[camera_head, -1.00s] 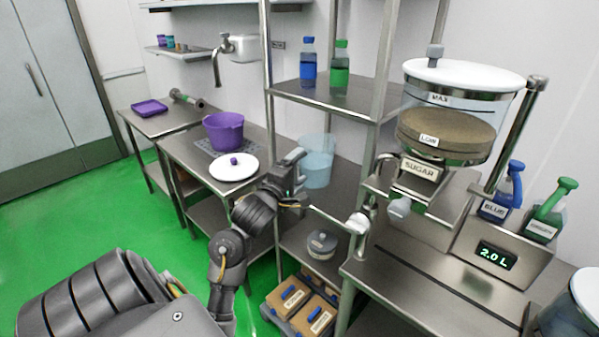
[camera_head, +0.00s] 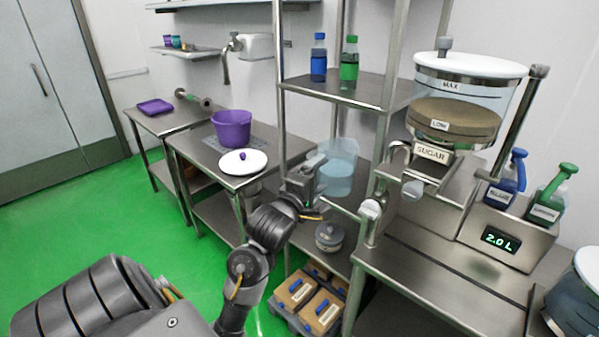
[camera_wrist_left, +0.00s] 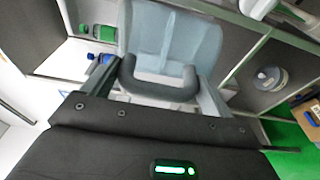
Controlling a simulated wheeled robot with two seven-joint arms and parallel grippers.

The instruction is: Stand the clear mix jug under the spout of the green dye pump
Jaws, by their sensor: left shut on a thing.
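The clear mix jug (camera_head: 338,168), pale blue and see-through, is upright at the metal rack in the head view. My left gripper (camera_head: 312,172) is shut on its handle, at the jug's left side. In the left wrist view, the jug (camera_wrist_left: 172,35) fills the upper middle, and its grey handle (camera_wrist_left: 160,86) lies between the fingers of my left gripper (camera_wrist_left: 160,92). The green dye pump (camera_head: 552,195) stands at the far right, beside the blue pump (camera_head: 512,180), well apart from the jug. My right gripper is not in view.
The sugar dispenser (camera_head: 460,110) and a scale display reading 2.0 L (camera_head: 500,240) stand on the right-hand counter (camera_head: 430,290). Rack posts (camera_head: 378,150) stand between jug and pumps. A lidded container (camera_head: 329,236) sits on the lower shelf. The counter's front is clear.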

